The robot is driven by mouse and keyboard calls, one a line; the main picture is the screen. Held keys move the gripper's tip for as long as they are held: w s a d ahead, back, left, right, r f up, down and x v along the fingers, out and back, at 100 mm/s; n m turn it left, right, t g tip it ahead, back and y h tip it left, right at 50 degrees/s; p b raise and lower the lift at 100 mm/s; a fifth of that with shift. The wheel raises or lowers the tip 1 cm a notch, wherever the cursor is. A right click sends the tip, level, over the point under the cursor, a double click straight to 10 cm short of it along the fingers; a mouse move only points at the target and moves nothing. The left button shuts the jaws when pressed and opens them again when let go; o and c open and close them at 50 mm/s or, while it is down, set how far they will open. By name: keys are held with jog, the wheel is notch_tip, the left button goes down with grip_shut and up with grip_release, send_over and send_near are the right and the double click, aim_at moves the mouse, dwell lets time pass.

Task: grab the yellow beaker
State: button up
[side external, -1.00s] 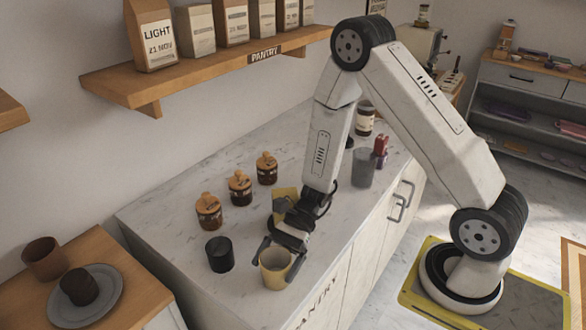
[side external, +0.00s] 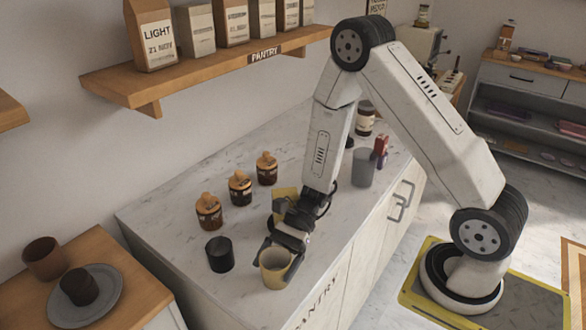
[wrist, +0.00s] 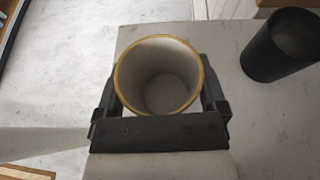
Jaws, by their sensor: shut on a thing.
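The yellow beaker (side external: 275,270) stands upright near the front edge of the marble counter (side external: 180,225). In the wrist view, the beaker (wrist: 120,80) shows a yellow rim and a pale, empty inside. My gripper (side external: 277,262) is shut on the beaker, with one dark finger on each side of it. In the wrist view, my gripper (wrist: 160,95) has its fingers along the left and right walls of the beaker. The beaker's underside is hidden, so I cannot tell whether it touches the counter.
A black cup (side external: 220,254) stands just left of the beaker; it also shows in the wrist view (wrist: 281,46). Several brown jars with wooden lids (side external: 240,188) stand behind it. A grey cup (side external: 363,167) is farther back. A shelf (side external: 200,75) with bags hangs above.

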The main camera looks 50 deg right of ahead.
jog(key=shift+r, duration=0.2)
notch_tip(320, 180, up, 10)
jog(key=shift+f, duration=0.2)
dwell(0.6)
jog(key=shift+r, duration=0.1)
dwell(0.4)
